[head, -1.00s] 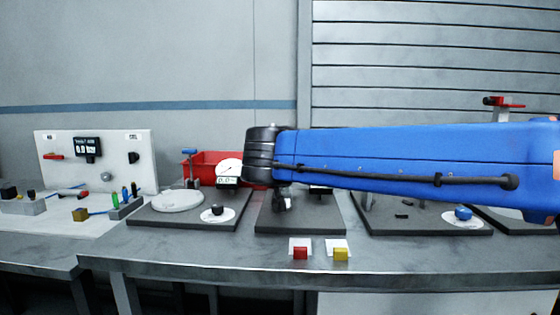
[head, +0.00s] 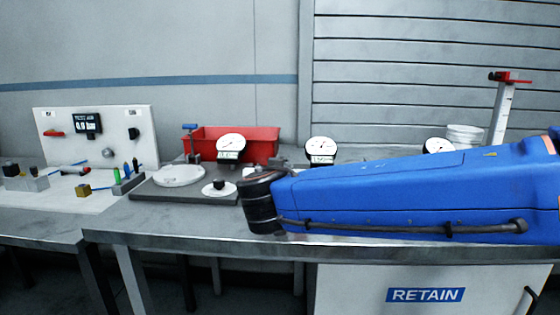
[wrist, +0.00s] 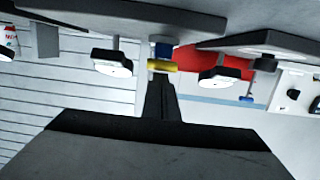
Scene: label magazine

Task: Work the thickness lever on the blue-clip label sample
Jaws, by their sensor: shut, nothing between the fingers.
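In the wrist view, which looks upside down, my gripper (wrist: 160,80) is shut and empty. Its dark fingers point at a yellow bar (wrist: 162,66) on a small blue piece (wrist: 163,48), beside a dial gauge (wrist: 112,66). I cannot tell whether the fingers touch the bar, nor whether this is the thickness lever or the blue clip. In the head view my arm hides the gripper and most of the middle station; only its gauge (head: 321,147) shows above the arm.
The left station has a gauge (head: 230,145), a white disc (head: 179,175) and a black knob (head: 219,185). A red bin (head: 262,145) stands behind it. At the right are a gauge (head: 438,146), white tubs (head: 465,135) and a post with a red top (head: 502,110).

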